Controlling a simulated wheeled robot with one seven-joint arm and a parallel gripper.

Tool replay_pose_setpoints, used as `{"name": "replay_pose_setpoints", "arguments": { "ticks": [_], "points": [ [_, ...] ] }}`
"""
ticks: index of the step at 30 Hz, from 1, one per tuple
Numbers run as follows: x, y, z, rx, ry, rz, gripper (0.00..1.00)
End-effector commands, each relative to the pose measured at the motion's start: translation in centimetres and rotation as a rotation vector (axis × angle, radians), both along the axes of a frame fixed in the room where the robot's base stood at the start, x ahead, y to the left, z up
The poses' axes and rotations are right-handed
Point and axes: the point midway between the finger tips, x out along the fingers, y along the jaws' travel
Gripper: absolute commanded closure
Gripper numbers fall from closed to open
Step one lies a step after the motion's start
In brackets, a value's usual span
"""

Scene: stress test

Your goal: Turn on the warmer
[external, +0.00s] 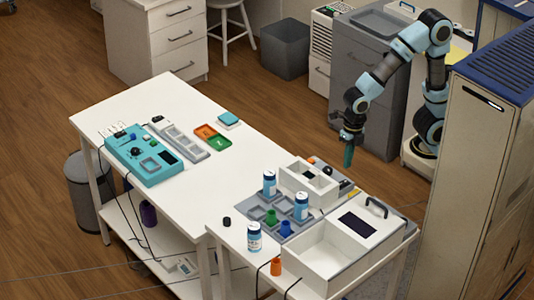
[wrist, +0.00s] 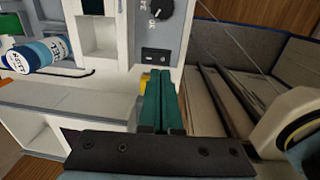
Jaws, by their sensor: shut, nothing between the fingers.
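A white box with a grey control panel, which looks like the warmer (external: 296,180), stands at the back of the near table. In the wrist view its grey panel (wrist: 172,35) carries a black dial (wrist: 160,10) and a small black switch (wrist: 155,56). A yellow part (wrist: 145,82) shows beside my fingers, partly hidden by them. My gripper (external: 348,157) has green fingers, shut and empty, pointing down just beyond the panel side of the box. In the wrist view the gripper (wrist: 160,80) tips appear just below the switch; contact cannot be told.
Blue-labelled bottles (external: 254,238) and green and blue cups stand near the box. A white open bin (external: 325,262) and a lidded unit with a black handle (external: 366,222) stand at the front. A tall cabinet (external: 470,180) is close on the right. A teal device (external: 140,155) is on the far table.

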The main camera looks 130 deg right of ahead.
Motion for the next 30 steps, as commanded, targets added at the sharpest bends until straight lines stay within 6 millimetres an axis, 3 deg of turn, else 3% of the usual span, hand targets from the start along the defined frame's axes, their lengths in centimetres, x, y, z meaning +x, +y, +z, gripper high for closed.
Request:
{"name": "replay_pose_setpoints", "arguments": {
  "ticks": [6, 12, 26, 30],
  "points": [
    [-0.6, 0.0, 4.6, -0.002, -0.007, 0.000, 1.00],
    [-1.0, 0.0, 7.1, -0.001, -0.003, 0.000, 1.00],
    [-1.1, 0.0, 7.9, 0.000, -0.002, 0.000, 1.00],
    [0.0, 0.0, 8.3, -0.001, -0.044, -0.002, 1.00]
  ]
}}
